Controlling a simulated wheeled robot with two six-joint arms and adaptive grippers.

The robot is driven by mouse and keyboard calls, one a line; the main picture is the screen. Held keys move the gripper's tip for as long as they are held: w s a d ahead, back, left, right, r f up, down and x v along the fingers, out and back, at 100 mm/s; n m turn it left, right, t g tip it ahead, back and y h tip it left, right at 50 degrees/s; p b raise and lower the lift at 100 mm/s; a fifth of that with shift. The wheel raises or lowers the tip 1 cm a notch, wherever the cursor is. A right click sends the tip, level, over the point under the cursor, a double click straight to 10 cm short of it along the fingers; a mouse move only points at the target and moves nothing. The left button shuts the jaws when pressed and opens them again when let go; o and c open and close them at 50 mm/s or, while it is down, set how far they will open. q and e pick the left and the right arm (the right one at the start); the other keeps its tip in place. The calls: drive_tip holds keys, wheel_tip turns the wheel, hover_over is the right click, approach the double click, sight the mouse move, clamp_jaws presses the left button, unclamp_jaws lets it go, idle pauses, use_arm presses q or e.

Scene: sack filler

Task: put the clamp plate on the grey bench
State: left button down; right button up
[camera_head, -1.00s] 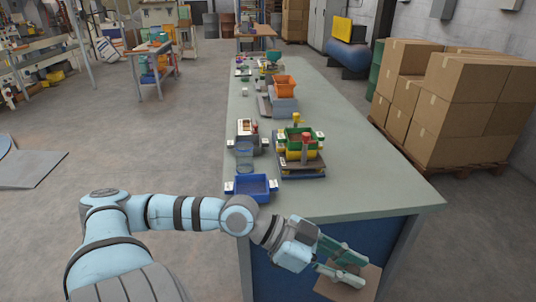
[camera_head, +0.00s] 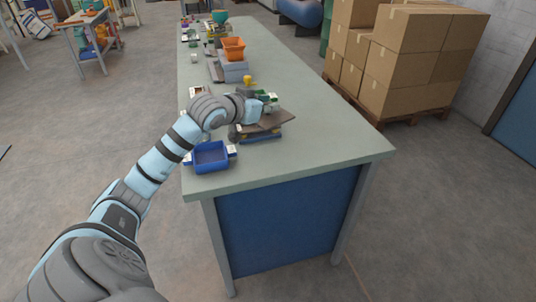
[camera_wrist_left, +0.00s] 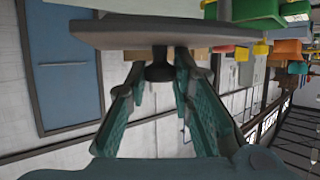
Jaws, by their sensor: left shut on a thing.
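The clamp plate (camera_head: 275,119) is a flat brown square plate in my left gripper (camera_head: 266,103). In the head view it is above the grey bench (camera_head: 330,140), over the area of the green and yellow bin fixture, which it and my arm partly hide. In the left wrist view the plate (camera_wrist_left: 160,32) spans the top, and the teal fingers (camera_wrist_left: 158,85) are closed around its dark knob (camera_wrist_left: 159,70). I cannot tell from the views how high the plate is above the fixture. My right gripper is not in view.
A blue bin (camera_head: 211,157) stands on the bench's near left part. An orange bin (camera_head: 232,48) on a grey block is farther back. The bench top is clear along the right side and near front corner. Stacked cardboard boxes (camera_head: 415,60) stand on a pallet to the right.

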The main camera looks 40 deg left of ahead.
use_arm(q)
wheel_tip(320, 180, down, 15)
drive_tip(key=b, duration=0.3)
drive_tip(key=shift+r, duration=0.1)
drive_tip(key=c, duration=1.4)
unclamp_jaws()
